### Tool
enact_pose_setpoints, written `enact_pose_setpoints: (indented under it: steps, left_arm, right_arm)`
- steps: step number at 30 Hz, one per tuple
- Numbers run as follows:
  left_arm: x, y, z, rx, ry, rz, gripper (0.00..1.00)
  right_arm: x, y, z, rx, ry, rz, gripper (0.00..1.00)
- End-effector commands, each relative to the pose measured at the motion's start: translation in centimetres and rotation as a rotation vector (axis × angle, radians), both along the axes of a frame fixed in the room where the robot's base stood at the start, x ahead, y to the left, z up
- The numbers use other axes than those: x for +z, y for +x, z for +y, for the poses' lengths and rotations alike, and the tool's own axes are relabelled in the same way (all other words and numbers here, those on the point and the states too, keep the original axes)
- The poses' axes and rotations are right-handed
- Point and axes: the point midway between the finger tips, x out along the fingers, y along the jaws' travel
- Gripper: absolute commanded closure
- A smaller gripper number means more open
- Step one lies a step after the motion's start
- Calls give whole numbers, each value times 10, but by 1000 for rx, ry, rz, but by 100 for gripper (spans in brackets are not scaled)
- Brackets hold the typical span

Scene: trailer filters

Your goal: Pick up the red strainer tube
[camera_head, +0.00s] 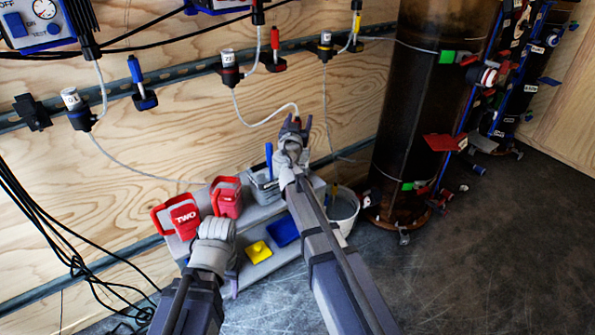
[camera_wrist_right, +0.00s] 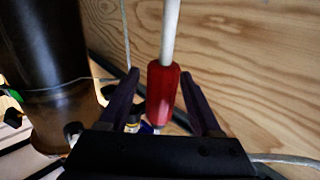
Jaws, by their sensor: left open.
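The red strainer tube (camera_wrist_right: 163,95) stands between the fingers of my right gripper (camera_wrist_right: 163,108) in the right wrist view, with a white hose running up from its top. Gaps show between the tube and both fingers, so that gripper is open around it. In the head view my right gripper (camera_head: 294,122) is near the wooden wall, where the white hose (camera_head: 262,123) ends; the tube cannot be made out there. My left gripper (camera_head: 233,277) is low beside the grey shelf, pointing down and partly hidden by its wrist. It is open, and I see nothing held in it.
Two red containers (camera_head: 183,215) stand on the grey shelf (camera_head: 255,213), with a yellow item (camera_head: 258,251) and a blue item (camera_head: 282,231). A white bucket (camera_head: 343,207) stands right of it. A tall dark cylinder (camera_head: 415,110) stands further right.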

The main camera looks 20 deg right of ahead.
Motion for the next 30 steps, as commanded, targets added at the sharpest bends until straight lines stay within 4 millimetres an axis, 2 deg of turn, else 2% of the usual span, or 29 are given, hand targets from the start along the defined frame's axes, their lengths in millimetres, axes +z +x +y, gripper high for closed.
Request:
enact_pose_setpoints:
  steps: [2,17,30]
  left_arm:
    - [0,0,0,0,0,0,51]
    - [0,0,0,0,0,0,51]
    - [0,0,0,0,0,0,51]
  right_arm:
    - [0,0,0,0,0,0,45]
    - [0,0,0,0,0,0,100]
    - [0,0,0,0,0,0,100]
